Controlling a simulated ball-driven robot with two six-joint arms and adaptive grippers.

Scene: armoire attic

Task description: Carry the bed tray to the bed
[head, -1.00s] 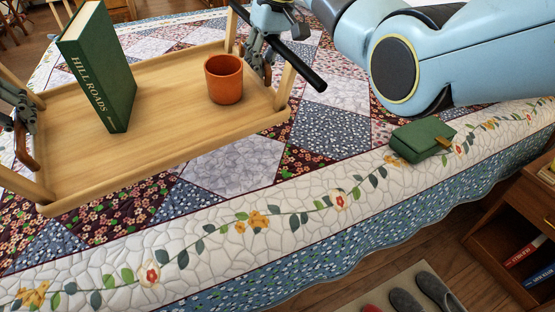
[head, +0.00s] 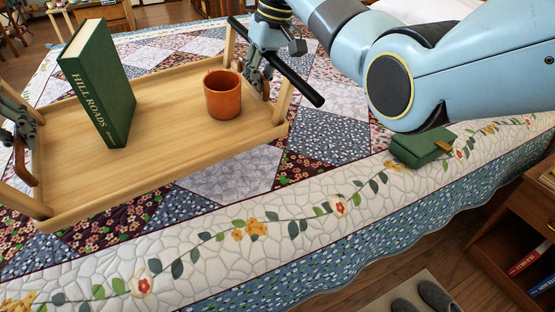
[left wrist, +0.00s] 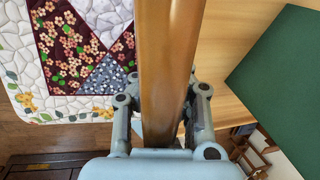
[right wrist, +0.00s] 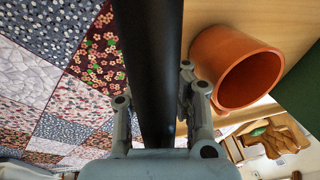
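The wooden bed tray (head: 190,155) is over the patchwork bed (head: 330,135), level or nearly so; I cannot tell whether it touches the quilt. On it stand an upright green book (head: 100,85), titled "Hill Roads", and an orange mug (head: 222,95). My left gripper (head: 22,130) is closed around the brown handle (left wrist: 170,70) at the tray's left end. The mug also shows close beside the bar in the right wrist view (right wrist: 225,60).
A small green pouch (head: 422,147) lies on the bed's near border, right of the tray. A wooden nightstand (head: 510,230) with books stands at the right. Dark slippers (head: 436,297) are on a floor mat below. My right arm spans the upper right.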

